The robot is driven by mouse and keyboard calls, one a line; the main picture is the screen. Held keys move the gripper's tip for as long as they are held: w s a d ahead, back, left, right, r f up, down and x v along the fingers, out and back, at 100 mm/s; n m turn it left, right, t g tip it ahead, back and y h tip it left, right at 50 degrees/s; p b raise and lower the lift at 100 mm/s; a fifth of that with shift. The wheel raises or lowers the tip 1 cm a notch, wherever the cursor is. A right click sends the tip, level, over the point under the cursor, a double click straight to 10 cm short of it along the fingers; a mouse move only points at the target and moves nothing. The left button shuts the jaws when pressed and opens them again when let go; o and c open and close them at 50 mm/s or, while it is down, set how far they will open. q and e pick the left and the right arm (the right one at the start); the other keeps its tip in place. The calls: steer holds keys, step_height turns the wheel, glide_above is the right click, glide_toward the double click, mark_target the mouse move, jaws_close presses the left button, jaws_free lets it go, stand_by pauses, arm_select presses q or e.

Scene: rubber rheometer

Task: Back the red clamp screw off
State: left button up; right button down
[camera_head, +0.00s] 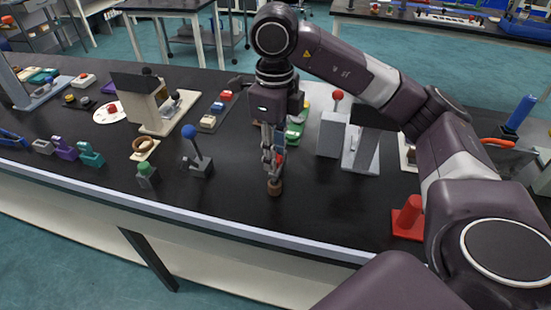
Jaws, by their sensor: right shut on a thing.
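My right gripper (273,172) points straight down over the middle of the black bench. It is shut on a small brown cylinder (274,188) at its fingertips, close to the bench top. A patch of red and blue shows beside the fingers; I cannot tell what it belongs to. I cannot make out for certain which part is the red clamp screw. A red ball knob (337,95) tops a lever on the grey block (332,135) right of the gripper. A red post on a flat base (408,217) stands near the front edge, partly behind my right arm. My left gripper is not in view.
A blue-knobbed lever (194,145) and a green-topped block (146,174) stand left of the gripper. Farther left is a beige, dark-topped machine (150,103). Green parts (295,131) lie just behind the gripper. The bench front between gripper and red post is clear.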

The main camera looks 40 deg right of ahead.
steer(key=shift+n, duration=0.3)
steer(key=shift+n, duration=1)
steer(key=n, duration=0.2)
steer(key=shift+n+b, duration=0.3)
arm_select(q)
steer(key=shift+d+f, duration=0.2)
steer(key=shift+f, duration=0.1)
arm_select(e)
steer(key=shift+n, duration=0.8)
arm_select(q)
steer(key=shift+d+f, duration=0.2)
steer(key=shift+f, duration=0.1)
arm_select(e)
steer(key=shift+n, duration=1.5)
